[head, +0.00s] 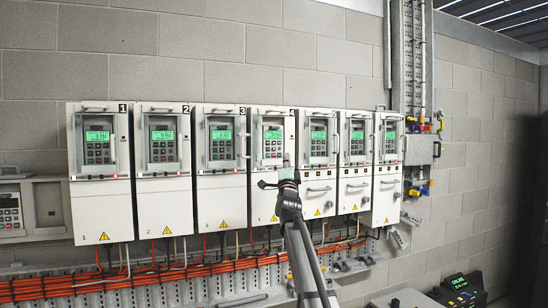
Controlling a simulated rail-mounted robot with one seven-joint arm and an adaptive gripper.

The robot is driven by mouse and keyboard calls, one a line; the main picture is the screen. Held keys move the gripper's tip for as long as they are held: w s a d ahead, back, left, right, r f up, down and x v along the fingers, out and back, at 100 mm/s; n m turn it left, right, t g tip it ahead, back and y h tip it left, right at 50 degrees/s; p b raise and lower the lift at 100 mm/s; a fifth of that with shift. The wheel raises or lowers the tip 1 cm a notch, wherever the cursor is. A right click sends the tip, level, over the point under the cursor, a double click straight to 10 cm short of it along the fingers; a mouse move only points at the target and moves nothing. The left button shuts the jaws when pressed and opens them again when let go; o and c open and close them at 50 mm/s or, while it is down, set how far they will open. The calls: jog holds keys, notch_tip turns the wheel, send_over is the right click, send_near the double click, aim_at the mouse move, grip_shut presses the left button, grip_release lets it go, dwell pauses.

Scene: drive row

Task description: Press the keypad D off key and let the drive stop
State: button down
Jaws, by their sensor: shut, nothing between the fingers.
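A row of white drive cabinets hangs on the block wall, numbered 1 from the left. Each has a keypad with a lit green display in its upper window. No letter D is readable, so I cannot tell from lettering which keypad is D. The fourth drive (261,208) has its keypad (273,143) above and left of my arm's end. My gripper (263,184) is shut and empty, in front of the fourth drive and below its keypad. Whether it touches the cabinet cannot be told. Individual keys are too small to read.
Orange cables (150,275) run along a perforated tray below the drives. A vertical cable tray (409,60) and a grey box (421,150) stand at the right. A panel with a green display (458,282) is at lower right. Handles project from several drives.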

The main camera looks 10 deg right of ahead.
jog(key=shift+s+r, duration=0.1)
jog(key=p, duration=0.1)
send_near(276, 150)
notch_tip(276, 150, up, 4)
jog(key=w+d, duration=0.1)
jog(key=w, duration=0.1)
jog(key=shift+w, duration=0.65)
jog(key=shift+w+a+b, duration=0.2)
jog(key=shift+w+b, duration=0.6)
jog(key=shift+b, duration=0.25)
dwell(1.5)
jog(key=shift+s, duration=0.2)
jog(key=shift+s+d+b, duration=0.25)
jog(key=shift+s+b, duration=0.2)
jog(key=shift+s, duration=0.15)
